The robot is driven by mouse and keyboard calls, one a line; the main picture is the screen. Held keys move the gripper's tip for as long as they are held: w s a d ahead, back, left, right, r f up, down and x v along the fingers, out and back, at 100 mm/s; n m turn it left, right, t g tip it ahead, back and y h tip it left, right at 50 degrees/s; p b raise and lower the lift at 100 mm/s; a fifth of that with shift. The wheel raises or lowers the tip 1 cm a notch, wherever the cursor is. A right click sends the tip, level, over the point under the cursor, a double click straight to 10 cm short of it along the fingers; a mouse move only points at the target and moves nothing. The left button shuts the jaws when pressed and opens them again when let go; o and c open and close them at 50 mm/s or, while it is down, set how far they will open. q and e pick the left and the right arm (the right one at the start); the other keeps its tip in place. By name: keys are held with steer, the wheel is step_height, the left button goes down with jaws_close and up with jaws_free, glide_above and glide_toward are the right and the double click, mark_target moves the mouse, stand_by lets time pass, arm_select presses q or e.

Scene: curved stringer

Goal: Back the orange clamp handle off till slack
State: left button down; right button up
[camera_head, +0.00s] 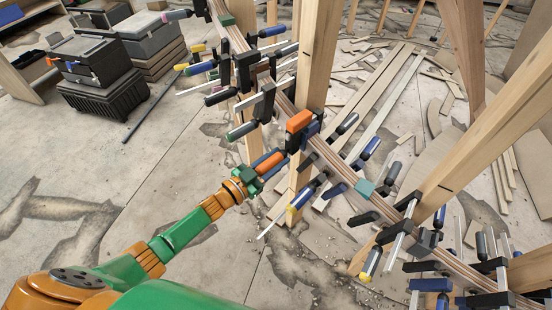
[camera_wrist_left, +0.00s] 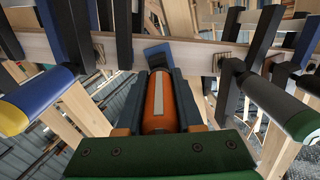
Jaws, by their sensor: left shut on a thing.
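The orange clamp handle (camera_head: 266,162) is in the middle of the head view, below the curved laminated stringer (camera_head: 340,172). An orange clamp head (camera_head: 299,121) sits on the stringer just above it. My left gripper (camera_head: 262,168) reaches up from the lower left and is shut on the handle. In the left wrist view, the handle (camera_wrist_left: 158,102) lies lengthwise between the dark fingers of the gripper (camera_wrist_left: 158,88). A blue clamp part (camera_wrist_left: 157,55) shows beyond its far end against the wood. The clamp's screw is mostly hidden. My right gripper is in neither view.
Other clamps crowd both sides; in the left wrist view a blue and yellow handle (camera_wrist_left: 35,98) is at left and a dark grey handle (camera_wrist_left: 275,100) at right. Wooden posts (camera_head: 318,60) stand behind. Black cases (camera_head: 92,75) sit at upper left. Open floor (camera_head: 120,160) lies left.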

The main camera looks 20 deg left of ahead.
arm_select(q)
steer(key=c, duration=0.5)
jaws_free()
steer(key=shift+c, duration=0.2)
steer(key=v, duration=0.7)
steer(key=shift+p, duration=0.3)
steer(key=p+v, duration=0.2)
steer(key=v, duration=0.8)
steer(key=shift+s+a, duration=0.2)
steer(key=shift+s, duration=0.05)
